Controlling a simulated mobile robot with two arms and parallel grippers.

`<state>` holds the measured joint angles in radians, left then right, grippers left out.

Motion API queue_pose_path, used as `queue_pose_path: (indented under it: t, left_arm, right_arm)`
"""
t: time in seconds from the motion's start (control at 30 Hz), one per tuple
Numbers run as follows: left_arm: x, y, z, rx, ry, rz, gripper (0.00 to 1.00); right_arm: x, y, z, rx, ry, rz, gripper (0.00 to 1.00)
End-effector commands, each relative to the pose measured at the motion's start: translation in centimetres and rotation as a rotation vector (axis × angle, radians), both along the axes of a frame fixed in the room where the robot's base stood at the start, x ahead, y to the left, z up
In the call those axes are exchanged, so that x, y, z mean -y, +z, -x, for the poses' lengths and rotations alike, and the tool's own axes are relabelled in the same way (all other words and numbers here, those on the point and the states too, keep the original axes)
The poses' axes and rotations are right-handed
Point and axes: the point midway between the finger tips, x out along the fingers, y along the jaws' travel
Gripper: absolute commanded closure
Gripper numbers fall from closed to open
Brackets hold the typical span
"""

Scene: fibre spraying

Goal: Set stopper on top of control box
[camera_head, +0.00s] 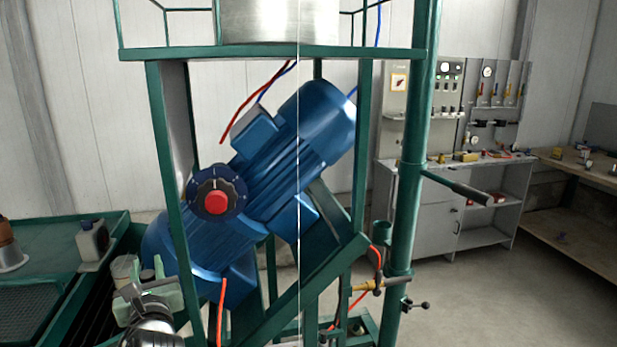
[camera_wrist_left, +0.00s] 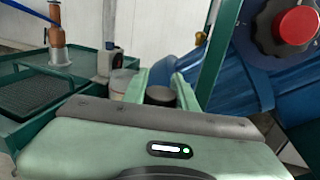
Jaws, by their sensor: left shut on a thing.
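My left gripper (camera_head: 150,284) is at the lower left of the head view, in front of the blue motor's lower end. In the left wrist view its pale green fingers (camera_wrist_left: 160,88) are shut on a short dark grey cylinder (camera_wrist_left: 160,95), which seems to be the stopper. In the head view it is small and partly hidden by the fingers. I cannot tell for sure which thing is the control box; a blue round dial with a red knob (camera_head: 216,203) sits on the motor, right of and above the gripper. My right gripper is not in view.
A green frame (camera_head: 160,130) with upright posts surrounds the blue motor (camera_head: 290,150). A grey cabinet (camera_head: 425,205) stands at the back right. The floor at right is clear.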

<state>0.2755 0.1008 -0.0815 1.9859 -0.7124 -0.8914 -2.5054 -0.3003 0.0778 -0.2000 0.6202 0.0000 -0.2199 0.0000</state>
Motion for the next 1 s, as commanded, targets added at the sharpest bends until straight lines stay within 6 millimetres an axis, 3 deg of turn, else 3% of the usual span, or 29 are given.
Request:
queue_pose_path:
  t: [0.03, 0.2, 0.33, 0.5, 0.7, 1.0]
  left_arm:
    - [1.3, -1.8, 1.5, -0.008, -0.047, -0.003, 1.0]
    - [5.8, -5.6, 6.4, -0.008, -0.205, -0.001, 1.0]
    - [9.1, -7.5, 10.4, -0.007, -0.318, 0.0, 1.0]
    - [12.2, -8.6, 14.7, -0.004, -0.425, 0.002, 1.0]
    - [13.7, -8.9, 17.1, 0.0, -0.48, 0.003, 1.0]
    - [13.8, -10.7, 21.9, 0.012, -0.478, 0.019, 1.0]
  right_arm:
    - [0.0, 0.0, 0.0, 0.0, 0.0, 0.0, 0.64]
    - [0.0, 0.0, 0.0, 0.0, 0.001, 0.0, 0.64]
    - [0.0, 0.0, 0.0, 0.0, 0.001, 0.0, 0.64]
    - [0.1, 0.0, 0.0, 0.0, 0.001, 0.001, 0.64]
    - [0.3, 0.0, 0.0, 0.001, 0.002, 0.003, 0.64]
    - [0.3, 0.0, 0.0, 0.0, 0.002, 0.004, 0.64]
